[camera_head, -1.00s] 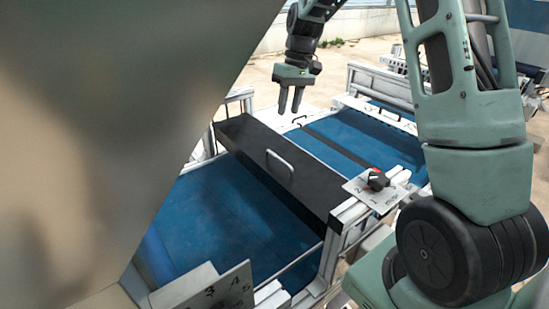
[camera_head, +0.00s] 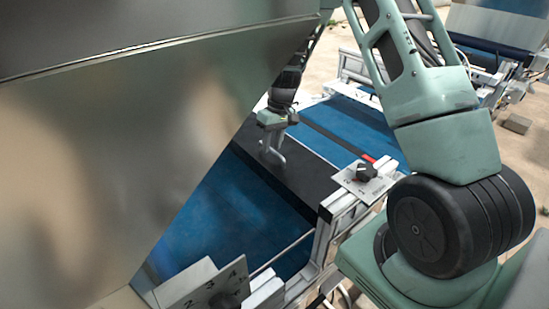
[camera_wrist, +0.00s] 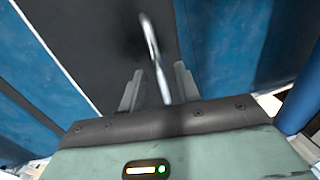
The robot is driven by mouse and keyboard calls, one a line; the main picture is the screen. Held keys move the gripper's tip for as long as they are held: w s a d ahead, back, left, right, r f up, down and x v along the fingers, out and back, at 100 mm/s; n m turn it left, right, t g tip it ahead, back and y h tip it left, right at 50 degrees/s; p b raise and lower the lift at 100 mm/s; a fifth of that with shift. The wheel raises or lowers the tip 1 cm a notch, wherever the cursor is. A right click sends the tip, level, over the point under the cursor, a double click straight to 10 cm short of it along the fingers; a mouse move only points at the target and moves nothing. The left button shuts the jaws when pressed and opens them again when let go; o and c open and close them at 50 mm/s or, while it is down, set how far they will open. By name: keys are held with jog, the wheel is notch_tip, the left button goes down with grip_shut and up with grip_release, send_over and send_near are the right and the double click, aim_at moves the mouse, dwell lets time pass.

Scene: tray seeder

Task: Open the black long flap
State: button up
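The black long flap (camera_head: 306,176) lies across the blue belt in the head view, closed down flat as far as I can see. Its left end is hidden behind a large metal panel. The flap fills the middle of the wrist view (camera_wrist: 95,50). A light metal bar handle (camera_wrist: 153,55) stands up from it. My gripper (camera_wrist: 158,85) is open, with one finger on each side of the handle and visible gaps between. In the head view my gripper (camera_head: 272,143) is right above the flap at the handle, which is hard to separate from the fingers there.
The large metal panel (camera_head: 130,150) blocks the left of the head view. Blue belts (camera_head: 225,215) lie on both sides of the flap. A plate with a black knob (camera_head: 366,172) sits by the flap's right end. A numbered plate (camera_head: 222,284) stands at the front.

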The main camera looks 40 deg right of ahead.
grip_shut()
jog(key=shift+r, duration=0.2)
